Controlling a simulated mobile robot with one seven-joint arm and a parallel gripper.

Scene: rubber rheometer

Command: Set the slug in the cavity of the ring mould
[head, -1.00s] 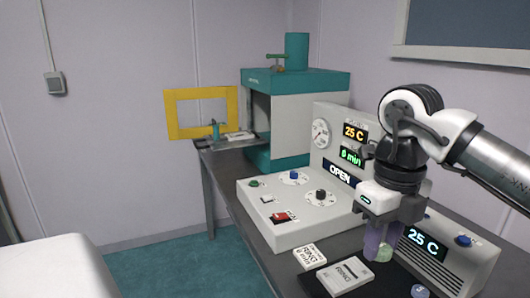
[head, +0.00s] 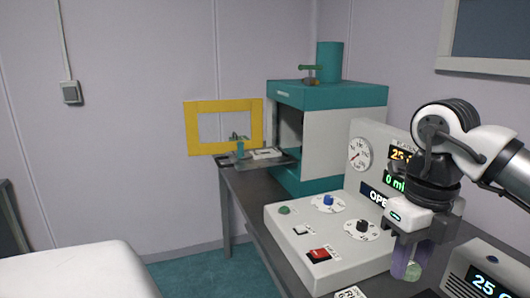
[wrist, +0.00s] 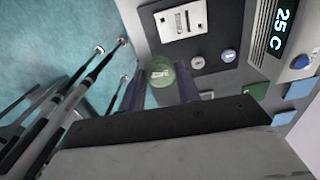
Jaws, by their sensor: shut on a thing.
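My gripper (head: 412,262) is shut on a pale green round slug (head: 413,272), held between its purple fingers at the lower right of the head view. In the wrist view the slug (wrist: 160,72) shows end-on as a green disc with a small pale label, between the two dark fingertips. It is held up above the bench. I cannot pick out the ring mould for certain. A grey tray (head: 282,161) at the front of the teal press holds a white plate and a small teal-handled item, too small to make out.
The white control console (head: 300,262) with dials and a red switch lies left of my gripper. The teal and white press (head: 330,97) stands behind it. A dark mat (wrist: 205,44) carries a white card (wrist: 180,20) and two small round pieces.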

